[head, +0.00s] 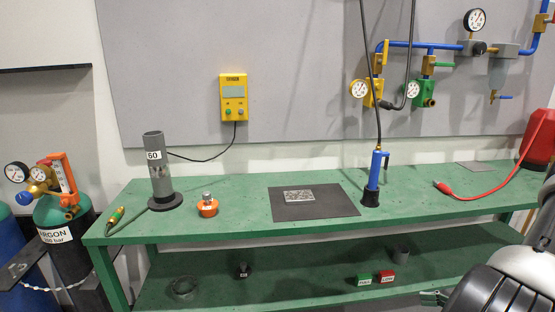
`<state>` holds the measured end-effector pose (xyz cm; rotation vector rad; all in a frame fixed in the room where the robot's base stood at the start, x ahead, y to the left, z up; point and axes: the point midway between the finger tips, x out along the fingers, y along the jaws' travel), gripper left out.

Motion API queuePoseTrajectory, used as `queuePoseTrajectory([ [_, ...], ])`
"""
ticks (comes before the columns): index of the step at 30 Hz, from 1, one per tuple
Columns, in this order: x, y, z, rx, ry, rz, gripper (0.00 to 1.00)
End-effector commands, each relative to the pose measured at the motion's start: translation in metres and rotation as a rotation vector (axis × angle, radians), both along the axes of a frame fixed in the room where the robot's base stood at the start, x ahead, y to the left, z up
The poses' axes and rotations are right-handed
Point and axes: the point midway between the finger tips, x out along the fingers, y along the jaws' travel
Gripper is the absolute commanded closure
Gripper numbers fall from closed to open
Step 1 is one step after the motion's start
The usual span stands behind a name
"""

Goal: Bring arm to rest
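Part of my arm (525,268), pale grey links with a dark ribbed section, fills the lower right corner of the head view. It is in front of the right end of the green workbench (240,225) and hides part of it. My gripper is not visible, so I cannot see whether it holds anything.
On the bench stand a grey tube marked 60 (160,180), an orange-based item (207,206), a dark mat (335,205) with a metal plate (298,196), and a blue tool (375,172). A red cable (485,196) lies at right. Gas cylinders (62,225) stand left.

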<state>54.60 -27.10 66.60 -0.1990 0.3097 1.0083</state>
Motion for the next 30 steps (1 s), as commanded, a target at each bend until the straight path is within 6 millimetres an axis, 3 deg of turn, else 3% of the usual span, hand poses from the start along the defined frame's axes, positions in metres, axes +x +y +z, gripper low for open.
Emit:
queuePoseTrajectory([
  [1, -0.004, 0.002, 0.026, -0.057, -0.008, 0.101, 0.26],
  [3, -0.013, 0.004, 0.058, -0.134, -0.017, 0.241, 0.26],
  [15, -0.052, 0.016, 0.222, -0.616, -0.138, 0.943, 0.26],
  [24, -0.07, 0.035, 0.323, -1.009, -0.304, 1.341, 0.26],
  [30, -0.082, 0.058, 0.377, -1.272, -0.46, 1.515, 0.26],
])
